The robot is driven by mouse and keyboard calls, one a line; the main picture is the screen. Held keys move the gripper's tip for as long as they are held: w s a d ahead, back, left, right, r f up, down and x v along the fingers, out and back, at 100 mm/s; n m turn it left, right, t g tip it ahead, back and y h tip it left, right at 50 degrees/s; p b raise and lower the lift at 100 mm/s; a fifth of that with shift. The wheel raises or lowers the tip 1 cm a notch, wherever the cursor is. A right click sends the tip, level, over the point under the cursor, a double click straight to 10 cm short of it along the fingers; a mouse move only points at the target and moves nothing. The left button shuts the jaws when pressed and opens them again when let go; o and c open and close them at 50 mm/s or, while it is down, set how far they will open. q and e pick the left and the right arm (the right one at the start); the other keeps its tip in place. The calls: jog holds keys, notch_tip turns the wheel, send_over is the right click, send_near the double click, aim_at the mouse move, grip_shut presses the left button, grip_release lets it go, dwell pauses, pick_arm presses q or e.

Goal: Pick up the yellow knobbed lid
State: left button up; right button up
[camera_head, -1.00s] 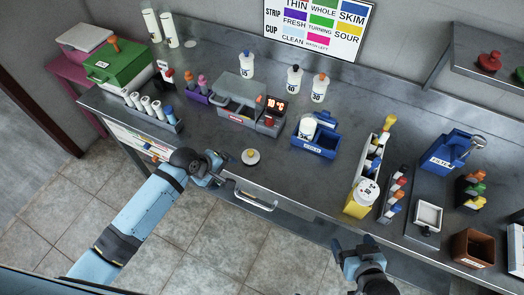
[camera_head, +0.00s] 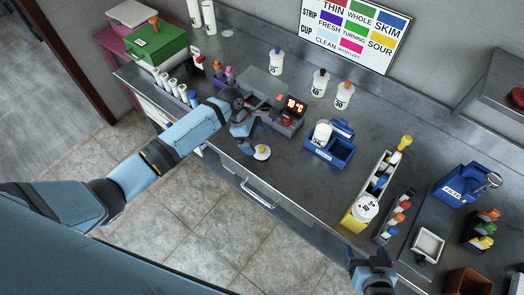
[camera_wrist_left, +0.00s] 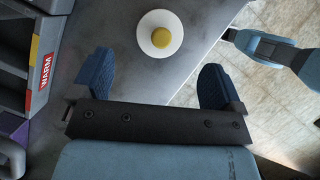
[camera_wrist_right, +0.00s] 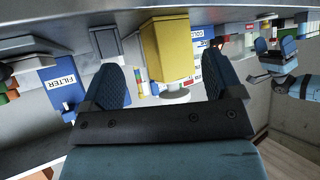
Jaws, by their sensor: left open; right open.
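The yellow knobbed lid is a white disc with a yellow knob (camera_head: 262,151). It lies on the steel counter (camera_head: 290,178) near its front edge. It also shows in the left wrist view (camera_wrist_left: 160,38), ahead of the fingers and between their lines. My left gripper (camera_head: 250,137) is open and empty, just beside the lid on its far left side, apart from it. In the left wrist view the two blue fingers (camera_wrist_left: 155,82) stand wide apart. My right gripper (camera_head: 370,262) is open and empty at the counter's front edge, by the yellow box.
A grey box with a red display (camera_head: 292,112) stands behind the lid. A blue caddy (camera_head: 330,150) holding a white bottle is to its right. A yellow-fronted bin (camera_head: 352,222) is farther right. A drawer handle (camera_head: 260,195) sticks out below.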

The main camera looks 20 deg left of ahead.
aim_at(260, 147)
pick_arm(q)
jog(key=shift+x, duration=1.25)
jog(key=b+x, duration=0.2)
jog(key=x, duration=0.1)
jog(key=shift+d+f+b, duration=0.2)
jog(key=shift+f+b, duration=0.1)
jog(key=shift+b, duration=0.1)
jog(key=shift+d+f, duration=0.1)
jog(key=shift+f, duration=0.1)
jog(key=shift+r, duration=0.15)
jog(key=c, duration=1)
